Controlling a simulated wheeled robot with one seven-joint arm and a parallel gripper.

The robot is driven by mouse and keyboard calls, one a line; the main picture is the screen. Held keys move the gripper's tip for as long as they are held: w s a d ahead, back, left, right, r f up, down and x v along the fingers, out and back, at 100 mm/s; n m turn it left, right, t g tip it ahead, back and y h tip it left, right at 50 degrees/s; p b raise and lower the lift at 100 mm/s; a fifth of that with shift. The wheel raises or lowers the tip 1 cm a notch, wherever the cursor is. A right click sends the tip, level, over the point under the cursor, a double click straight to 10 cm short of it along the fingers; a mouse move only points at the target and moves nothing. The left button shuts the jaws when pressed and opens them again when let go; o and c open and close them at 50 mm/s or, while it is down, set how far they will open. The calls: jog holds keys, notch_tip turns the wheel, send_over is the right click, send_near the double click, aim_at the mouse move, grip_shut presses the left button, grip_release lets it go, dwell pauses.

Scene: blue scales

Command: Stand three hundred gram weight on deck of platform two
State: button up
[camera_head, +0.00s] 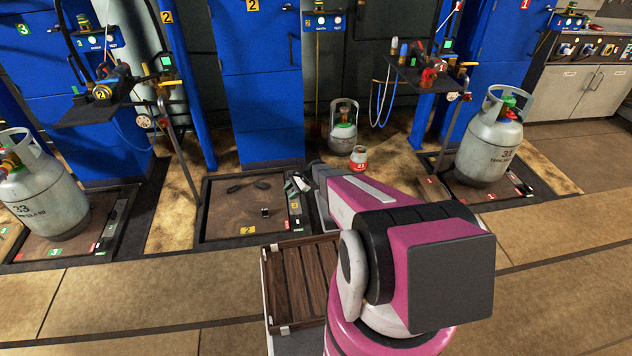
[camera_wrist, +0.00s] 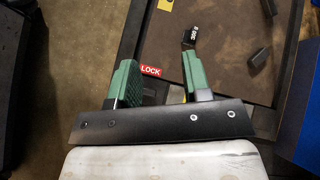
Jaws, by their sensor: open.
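Platform two has a brown deck (camera_head: 225,210) in a dark frame, with a yellow "2" label, and the deck also shows in the wrist view (camera_wrist: 225,70). A small dark weight (camera_head: 265,211) rests on the deck and seems to stand upright. In the wrist view the weight (camera_wrist: 189,36) has white lettering, possibly 300 g, too small to be sure. My gripper (camera_wrist: 160,62) is open, with green fingers apart and nothing between them. The weight lies just beyond the right finger's tip; contact cannot be told. In the head view my gripper (camera_head: 300,184) is over the deck's right edge.
Two dark pieces lie on the deck, one left (camera_head: 235,188) and one right (camera_head: 262,184). A slatted wooden crate (camera_head: 298,285) is in front. Gas cylinders stand left (camera_head: 45,200) and right (camera_head: 487,150).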

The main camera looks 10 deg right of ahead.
jog(key=s+d+r+n+h, duration=0.3)
jog(key=s+r+n, duration=0.1)
jog(key=s+r, duration=0.4)
jog(key=s+d+r+n+h, duration=0.3)
jog(key=s+r, duration=0.6)
jog(key=r, duration=0.4)
jog(key=s+d+r+n+t+h, duration=0.1)
jog(key=s+d+r+n+h, duration=0.3)
jog(key=s+r, duration=0.5)
jog(key=shift+r+n, duration=0.7)
jog(key=shift+n, duration=0.2)
